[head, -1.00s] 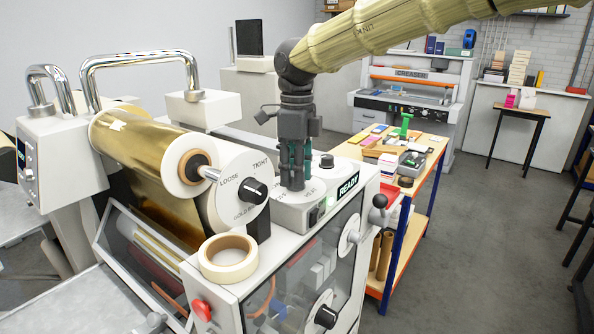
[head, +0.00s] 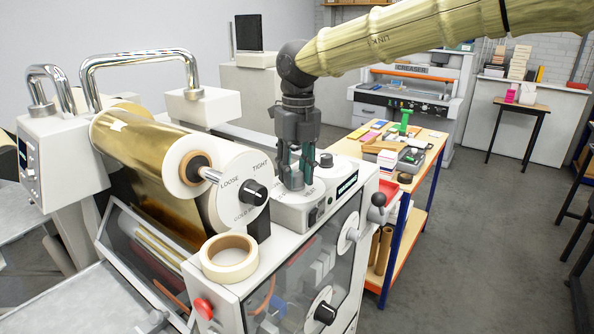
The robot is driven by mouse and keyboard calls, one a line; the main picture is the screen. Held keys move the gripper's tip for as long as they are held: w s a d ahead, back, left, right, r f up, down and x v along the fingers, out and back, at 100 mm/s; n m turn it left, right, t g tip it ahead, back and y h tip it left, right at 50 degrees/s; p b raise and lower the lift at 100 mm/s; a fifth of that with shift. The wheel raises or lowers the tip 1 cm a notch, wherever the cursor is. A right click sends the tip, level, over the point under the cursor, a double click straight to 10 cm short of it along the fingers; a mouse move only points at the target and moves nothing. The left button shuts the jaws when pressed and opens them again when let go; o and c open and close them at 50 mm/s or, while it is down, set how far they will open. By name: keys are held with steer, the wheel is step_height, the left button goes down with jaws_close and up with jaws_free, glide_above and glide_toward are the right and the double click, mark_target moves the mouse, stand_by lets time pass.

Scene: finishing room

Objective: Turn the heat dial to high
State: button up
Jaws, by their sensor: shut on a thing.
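My gripper (head: 293,180) points straight down over the top of the white machine, its fingers closed around the heat dial. The dial's knob is hidden between the fingers. Its round pale plate (head: 316,190) shows around the fingertips, with a few partly covered letters on it. I cannot read which mark the knob points to. The small dark display (head: 347,185) stands just right of the dial, its text too dim to read.
The LOOSE/TIGHT knob (head: 253,192) sits left of my gripper, beside the gold foil roll (head: 145,155). A smaller black-topped knob (head: 326,160) stands close behind right. A tape roll (head: 229,257) lies in front. A cluttered workbench (head: 432,150) is behind right.

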mark_target(298, 173)
steer(key=shift+r+m, duration=0.1)
steer(key=shift+m, duration=0.5)
steer(key=o, duration=1)
steer(key=r, duration=1.2)
steer(key=shift+d, duration=0.3)
